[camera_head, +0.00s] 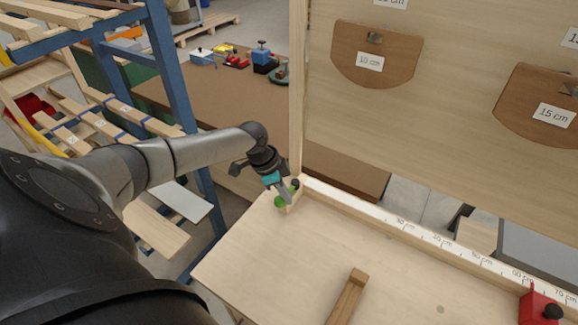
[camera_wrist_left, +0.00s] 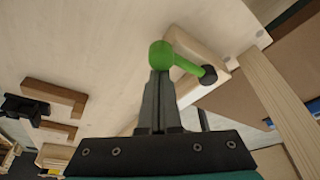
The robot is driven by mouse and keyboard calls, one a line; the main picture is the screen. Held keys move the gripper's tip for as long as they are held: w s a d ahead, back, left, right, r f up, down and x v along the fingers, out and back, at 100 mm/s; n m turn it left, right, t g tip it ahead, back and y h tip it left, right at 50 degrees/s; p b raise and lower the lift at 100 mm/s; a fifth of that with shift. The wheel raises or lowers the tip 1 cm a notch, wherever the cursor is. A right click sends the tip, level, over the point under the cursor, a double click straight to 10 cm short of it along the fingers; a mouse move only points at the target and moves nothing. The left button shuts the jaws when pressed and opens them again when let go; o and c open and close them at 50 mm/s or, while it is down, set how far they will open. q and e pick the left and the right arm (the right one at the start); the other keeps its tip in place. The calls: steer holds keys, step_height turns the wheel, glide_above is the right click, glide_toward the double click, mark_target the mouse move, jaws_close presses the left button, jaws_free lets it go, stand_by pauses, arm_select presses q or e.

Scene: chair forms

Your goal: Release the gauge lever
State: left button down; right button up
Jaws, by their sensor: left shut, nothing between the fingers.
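The green lever (camera_head: 280,202) is at the far-left corner of the light wooden board, by the ruled rail. In the left wrist view, its rounded green end (camera_wrist_left: 161,54) leads along a short bar to a black knob (camera_wrist_left: 208,75) beside a pale wooden block. My left gripper (camera_head: 287,196) is shut and empty, with its fingertips right at the lever. In the left wrist view, the closed fingertips (camera_wrist_left: 159,74) overlap the lower edge of the green end; I cannot tell whether they touch. My right gripper is not in view.
A ruled rail (camera_head: 400,228) runs along the board's back edge, with a red block (camera_head: 538,308) at its right end. A wooden piece (camera_head: 347,297) lies on the board (camera_head: 260,250). A wooden post (camera_head: 297,90) and upright panel (camera_head: 450,100) stand behind. A blue rack (camera_head: 180,85) is at left.

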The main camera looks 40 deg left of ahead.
arm_select(q)
steer(key=shift+a, duration=0.1)
stand_by(0.5)
steer(key=v, duration=1.5)
steer(key=shift+p, duration=0.45)
steer(key=shift+s+r, duration=0.1)
steer(key=shift+s, duration=0.05)
